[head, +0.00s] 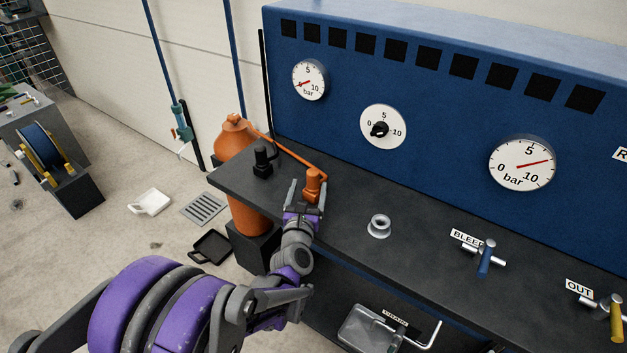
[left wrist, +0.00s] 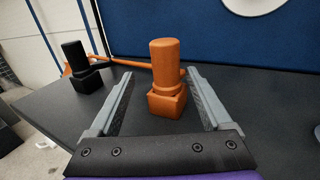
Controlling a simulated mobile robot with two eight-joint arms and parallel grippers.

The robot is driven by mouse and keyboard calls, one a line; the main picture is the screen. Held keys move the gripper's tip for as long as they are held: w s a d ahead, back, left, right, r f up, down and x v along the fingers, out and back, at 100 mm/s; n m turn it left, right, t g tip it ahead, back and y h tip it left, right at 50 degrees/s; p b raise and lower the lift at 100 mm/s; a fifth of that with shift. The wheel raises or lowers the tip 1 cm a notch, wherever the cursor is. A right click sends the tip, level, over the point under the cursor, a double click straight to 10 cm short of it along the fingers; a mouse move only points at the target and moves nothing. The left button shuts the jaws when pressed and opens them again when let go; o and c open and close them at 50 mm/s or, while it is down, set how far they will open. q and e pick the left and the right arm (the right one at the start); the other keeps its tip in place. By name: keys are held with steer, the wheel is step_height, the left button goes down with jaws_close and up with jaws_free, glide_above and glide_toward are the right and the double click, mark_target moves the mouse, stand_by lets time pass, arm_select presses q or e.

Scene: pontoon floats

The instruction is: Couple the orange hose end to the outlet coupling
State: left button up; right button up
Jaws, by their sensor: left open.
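The orange hose end (head: 313,185) stands upright on the dark bench top, with its orange hose running back to the left. It also shows in the left wrist view (left wrist: 166,75). My left gripper (head: 305,194) is open, with a finger on either side of the hose end; clear gaps show between the fingers and it. A silver ring-shaped fitting (head: 379,226) sits on the bench to the right, perhaps the outlet coupling; no label on it is readable. My right gripper is not in view.
A black fitting (head: 262,160) stands left of the hose end. A blue panel with gauges (head: 521,163) rises behind the bench. A blue-handled valve (head: 485,259) and a yellow-handled valve (head: 615,318) stand at the right. An orange cylinder (head: 247,215) stands at the bench's left end.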

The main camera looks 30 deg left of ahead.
arm_select(q)
steer(key=x, duration=0.5)
steer(key=shift+w+d+f, duration=0.2)
steer(key=shift+w+d, duration=0.1)
steer(key=shift+w, duration=0.1)
jaws_close()
